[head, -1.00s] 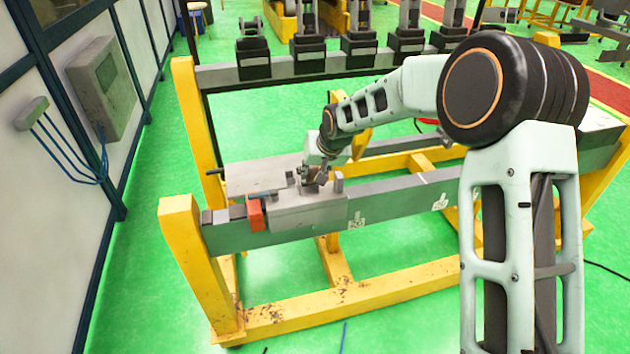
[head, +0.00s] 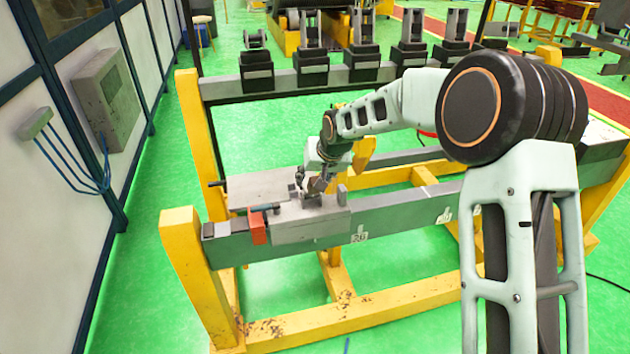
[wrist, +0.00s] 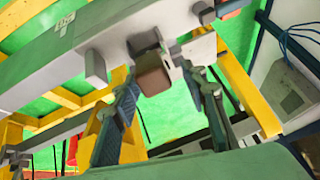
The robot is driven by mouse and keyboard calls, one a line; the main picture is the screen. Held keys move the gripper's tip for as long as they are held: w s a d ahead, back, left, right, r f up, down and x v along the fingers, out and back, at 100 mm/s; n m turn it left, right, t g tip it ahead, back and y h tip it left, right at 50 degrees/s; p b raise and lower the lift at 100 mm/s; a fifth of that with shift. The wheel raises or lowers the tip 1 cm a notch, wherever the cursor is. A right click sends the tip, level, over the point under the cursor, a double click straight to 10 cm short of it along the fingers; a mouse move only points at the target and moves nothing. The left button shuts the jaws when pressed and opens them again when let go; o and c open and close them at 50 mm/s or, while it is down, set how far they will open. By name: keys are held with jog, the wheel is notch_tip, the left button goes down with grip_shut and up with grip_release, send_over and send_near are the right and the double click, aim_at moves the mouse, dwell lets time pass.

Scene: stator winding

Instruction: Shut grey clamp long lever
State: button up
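The grey clamp (head: 310,222) sits on the near grey beam of the yellow-framed stand in the head view. A dark bar with a rounded end (head: 268,208) lies low at its left, above an orange-red block (head: 258,228); I cannot tell whether this bar is the long lever. My gripper (head: 312,187) is low over the clamp's top, pointing down. In the wrist view my gripper (wrist: 161,84) has its two fingers apart. A grey block with a brown end face (wrist: 153,75) shows between the fingertips; contact cannot be told. The lever's position is unclear.
The beam (head: 400,208) runs right toward my arm. A flat grey plate (head: 262,186) with a dark handle lies behind the clamp. A yellow post (head: 188,250) stands at the left end. Several black fixtures line the rear rail (head: 285,80). Green floor is open at left.

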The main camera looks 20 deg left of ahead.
jog(key=shift+s+d, duration=0.1)
jog(key=shift+d, duration=0.1)
jog(key=shift+r, duration=0.1)
jog(key=v, duration=1.1)
jog(key=shift+s+r, duration=0.15)
jog(key=shift+r, duration=0.15)
jog(key=shift+d, duration=0.1)
